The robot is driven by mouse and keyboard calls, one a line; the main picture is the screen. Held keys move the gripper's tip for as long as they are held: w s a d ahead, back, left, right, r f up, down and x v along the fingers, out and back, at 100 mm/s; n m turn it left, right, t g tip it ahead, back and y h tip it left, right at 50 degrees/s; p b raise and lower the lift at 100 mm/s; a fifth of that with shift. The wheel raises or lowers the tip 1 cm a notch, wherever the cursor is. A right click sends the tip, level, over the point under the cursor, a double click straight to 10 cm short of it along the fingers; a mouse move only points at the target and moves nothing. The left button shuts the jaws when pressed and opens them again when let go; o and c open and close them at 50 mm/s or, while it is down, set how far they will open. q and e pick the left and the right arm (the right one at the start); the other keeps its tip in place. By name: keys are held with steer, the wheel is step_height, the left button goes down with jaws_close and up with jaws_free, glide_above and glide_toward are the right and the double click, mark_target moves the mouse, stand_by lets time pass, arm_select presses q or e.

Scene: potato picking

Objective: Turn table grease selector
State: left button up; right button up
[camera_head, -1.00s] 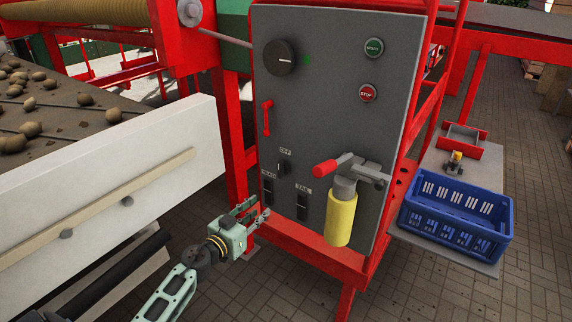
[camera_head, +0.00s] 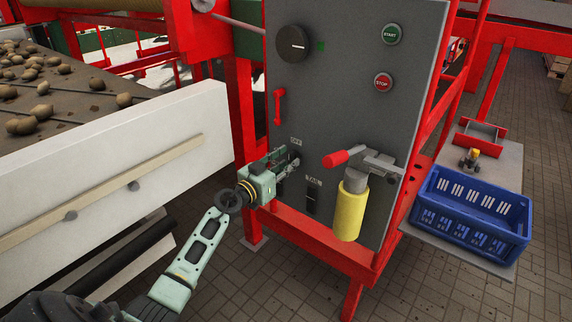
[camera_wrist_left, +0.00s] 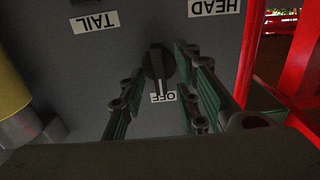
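The table grease selector, a black knob (camera_wrist_left: 157,65), is on the grey control panel (camera_head: 345,80). In the left wrist view, which shows the panel upside down, its pointer aims at the OFF label (camera_wrist_left: 163,97). HEAD (camera_wrist_left: 214,7) and TAIL (camera_wrist_left: 95,22) labels sit farther up that view. My left gripper (camera_head: 289,160) is at the panel's lower left, just below the OFF label (camera_head: 296,141), and hides the knob in the head view. In the wrist view its fingers (camera_wrist_left: 162,62) are apart, with the knob between their tips. Contact cannot be told. My right gripper is not in view.
A yellow cylinder with a red-handled lever (camera_head: 349,210) sticks out right of the gripper. Above are a large black dial (camera_head: 293,44), a red handle (camera_head: 279,106), and START (camera_head: 391,34) and STOP (camera_head: 383,82) buttons. A blue crate (camera_head: 470,218) stands at right.

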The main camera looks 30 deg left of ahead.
arm_select(q)
steer(key=shift+w, duration=0.1)
jaws_close()
steer(key=shift+m, duration=0.3)
